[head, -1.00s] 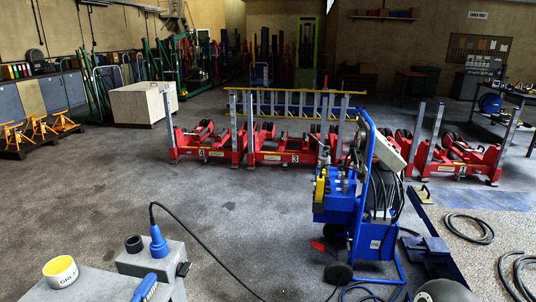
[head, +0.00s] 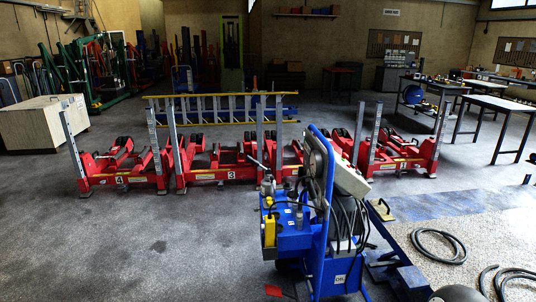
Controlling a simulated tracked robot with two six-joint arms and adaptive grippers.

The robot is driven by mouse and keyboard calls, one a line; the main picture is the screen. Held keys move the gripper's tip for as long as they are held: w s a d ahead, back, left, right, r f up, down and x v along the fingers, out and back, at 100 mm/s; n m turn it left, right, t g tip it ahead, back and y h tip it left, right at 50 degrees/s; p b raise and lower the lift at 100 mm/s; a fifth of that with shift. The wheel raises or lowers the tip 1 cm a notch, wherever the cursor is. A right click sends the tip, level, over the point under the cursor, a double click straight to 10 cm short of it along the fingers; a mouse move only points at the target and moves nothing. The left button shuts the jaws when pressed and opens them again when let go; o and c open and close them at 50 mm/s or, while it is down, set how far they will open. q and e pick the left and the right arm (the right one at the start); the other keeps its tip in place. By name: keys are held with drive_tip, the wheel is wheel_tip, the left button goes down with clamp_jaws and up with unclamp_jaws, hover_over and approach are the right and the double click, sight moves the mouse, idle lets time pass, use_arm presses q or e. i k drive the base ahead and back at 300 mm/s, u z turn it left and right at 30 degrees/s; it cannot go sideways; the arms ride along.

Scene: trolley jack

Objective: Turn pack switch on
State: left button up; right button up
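The blue wheeled power pack (head: 333,235) stands upright on the floor right of centre in the head view. It has a blue tank (head: 291,240) with yellow and grey fittings at its left. A pale grey box (head: 350,180) sits tilted on its upper right, and dark hoses or cables hang below it. I cannot make out a switch at this size. Neither of my grippers is in view.
Several red lifting units (head: 125,165) with grey posts stand behind the pack. A yellow ladder (head: 215,109) lies level behind them. Black hose coils (head: 438,245) lie on the floor at the right. Open floor (head: 120,245) lies to the left.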

sight(300, 170)
drive_tip(key=z, duration=0.25)
drive_tip(key=i, duration=1.45)
drive_tip(key=z, duration=0.05)
drive_tip(key=k, duration=0.45)
drive_tip(key=u, duration=1.4)
drive_tip(key=i, duration=2.45)
drive_tip(key=z, duration=0.55)
